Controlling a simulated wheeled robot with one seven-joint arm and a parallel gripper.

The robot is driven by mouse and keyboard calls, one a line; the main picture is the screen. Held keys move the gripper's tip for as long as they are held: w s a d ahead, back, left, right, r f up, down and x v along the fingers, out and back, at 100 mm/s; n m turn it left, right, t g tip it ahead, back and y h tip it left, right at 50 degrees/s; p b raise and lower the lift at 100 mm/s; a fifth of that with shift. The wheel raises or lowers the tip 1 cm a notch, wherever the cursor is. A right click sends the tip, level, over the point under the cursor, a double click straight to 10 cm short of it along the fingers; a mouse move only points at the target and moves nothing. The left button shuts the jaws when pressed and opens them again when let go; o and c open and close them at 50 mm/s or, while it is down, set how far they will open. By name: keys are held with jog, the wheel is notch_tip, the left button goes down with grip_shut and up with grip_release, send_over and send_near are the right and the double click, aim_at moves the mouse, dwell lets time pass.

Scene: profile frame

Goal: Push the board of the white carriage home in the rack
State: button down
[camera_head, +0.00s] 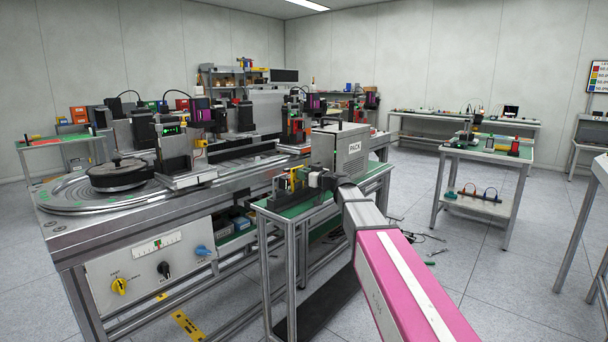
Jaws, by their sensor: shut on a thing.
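My gripper (301,180) is at the end of my arm, over the left end of a narrow green-topped bench (278,214). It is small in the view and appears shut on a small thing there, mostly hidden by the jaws. Small yellow and dark parts (291,180) stand right at the jaws; I cannot tell which of them is the board, the white carriage or the rack. How far the board sits in the rack cannot be seen.
A long machine table with a round turntable (122,172) lies to the left. A side table (487,150) stands at right. Cables and tools (425,238) lie on the floor.

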jog(key=shift+f, duration=0.2)
jog(key=c, duration=0.9)
grip_release()
jog(key=shift+s, duration=0.1)
jog(key=v, duration=1)
jog(key=shift+s+d, duration=0.25)
jog(key=shift+d, duration=0.05)
